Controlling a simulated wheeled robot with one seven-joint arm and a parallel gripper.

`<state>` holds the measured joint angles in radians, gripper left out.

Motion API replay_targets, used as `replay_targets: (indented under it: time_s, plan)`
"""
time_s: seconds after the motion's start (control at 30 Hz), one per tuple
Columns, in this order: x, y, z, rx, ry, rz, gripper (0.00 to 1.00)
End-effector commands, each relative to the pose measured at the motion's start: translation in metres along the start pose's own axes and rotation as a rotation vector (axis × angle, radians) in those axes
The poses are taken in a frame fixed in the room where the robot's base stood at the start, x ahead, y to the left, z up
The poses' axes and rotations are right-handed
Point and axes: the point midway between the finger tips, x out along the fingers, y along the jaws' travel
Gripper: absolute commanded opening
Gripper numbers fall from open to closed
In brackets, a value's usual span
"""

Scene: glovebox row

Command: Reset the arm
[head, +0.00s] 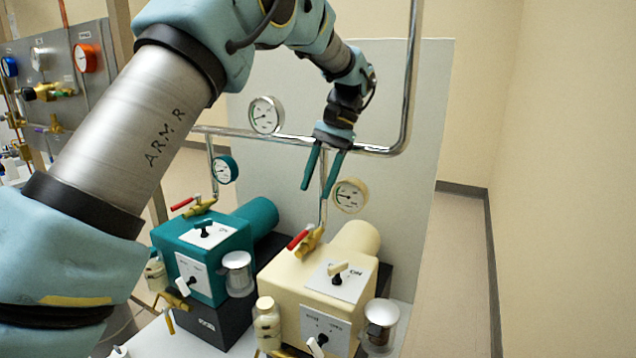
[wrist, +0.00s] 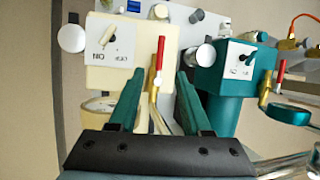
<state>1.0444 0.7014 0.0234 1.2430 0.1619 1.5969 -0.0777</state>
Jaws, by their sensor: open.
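My gripper (head: 323,170) hangs above and behind the two pump units in the head view, its green fingers pointing down, parted and empty. In the wrist view my gripper (wrist: 158,85) also shows open. A red-handled brass valve (wrist: 158,70) lies in line with the gap between the fingers there; I cannot tell how far below it is. The cream unit (head: 290,290) stands at the right, with a toggle switch on top. The teal unit (head: 205,245) stands to its left.
A chrome pipe (head: 412,80) bends round behind my gripper, with a white gauge (head: 266,115) on it. A cream-rimmed gauge (head: 350,195) and a teal gauge (head: 225,170) stand below. A gauge panel (head: 60,75) is at the far left. Floor at the right is clear.

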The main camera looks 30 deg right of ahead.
Motion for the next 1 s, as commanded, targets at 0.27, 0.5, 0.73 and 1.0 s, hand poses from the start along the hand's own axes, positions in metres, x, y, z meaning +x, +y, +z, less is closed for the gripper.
replay_targets:
  time_s: [0.27,0.5,0.73,1.0]
  plan:
    - [0.0,0.0,0.0,0.0,0.0,0.0,0.48]
    - [0.025,-0.051,0.016,-0.081,0.034,0.061,0.48]
    - [0.1,-0.148,0.085,-0.309,0.152,0.199,0.48]
    - [0.196,-0.198,0.204,-0.639,0.305,0.294,0.48]
